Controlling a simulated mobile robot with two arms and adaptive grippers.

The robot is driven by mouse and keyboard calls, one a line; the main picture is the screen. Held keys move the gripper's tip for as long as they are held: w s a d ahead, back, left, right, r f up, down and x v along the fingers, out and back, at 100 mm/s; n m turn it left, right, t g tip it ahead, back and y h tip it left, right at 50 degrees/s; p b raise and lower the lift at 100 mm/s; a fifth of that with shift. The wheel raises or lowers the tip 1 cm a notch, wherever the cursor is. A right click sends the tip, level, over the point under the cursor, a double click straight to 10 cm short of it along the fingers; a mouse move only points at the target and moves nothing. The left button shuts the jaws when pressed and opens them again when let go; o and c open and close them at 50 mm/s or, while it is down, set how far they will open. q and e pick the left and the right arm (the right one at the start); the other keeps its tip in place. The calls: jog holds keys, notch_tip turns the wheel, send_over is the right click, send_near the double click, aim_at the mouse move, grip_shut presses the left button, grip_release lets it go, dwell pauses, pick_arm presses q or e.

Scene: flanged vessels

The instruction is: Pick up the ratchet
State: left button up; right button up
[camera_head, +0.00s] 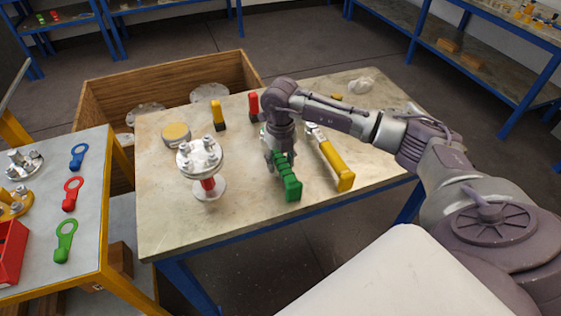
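A tool with a green grip (291,187) lies on the stone-topped table and looks like the ratchet, though its head is hidden under my gripper. A longer tool with a yellow grip (338,167) and a metal head lies just to its right. My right gripper (276,163) points down over the far part of the green-gripped tool, its fingers close to it. I cannot tell whether the fingers are open or shut on it. My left gripper is not in view.
A flanged vessel (199,158) with bolts stands left of the gripper. A yellow-handled item (218,115), a red-handled item (253,104) and a round tan-topped piece (176,134) are farther back. A side table with blue, red and green ring tools (65,240) is at left.

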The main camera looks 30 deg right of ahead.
aim_at(280, 157)
grip_shut()
jog(key=shift+r, duration=0.15)
jog(key=shift+w+r, duration=0.1)
jog(key=shift+r, duration=0.45)
notch_tip(280, 157, up, 2)
jog(key=shift+r+b, duration=0.15)
jog(key=shift+b, duration=0.3)
jog(key=s+d+r+b, duration=0.2)
jog(key=s+d+r, duration=0.4)
jog(key=s, duration=0.4)
jog(key=shift+r, duration=0.7)
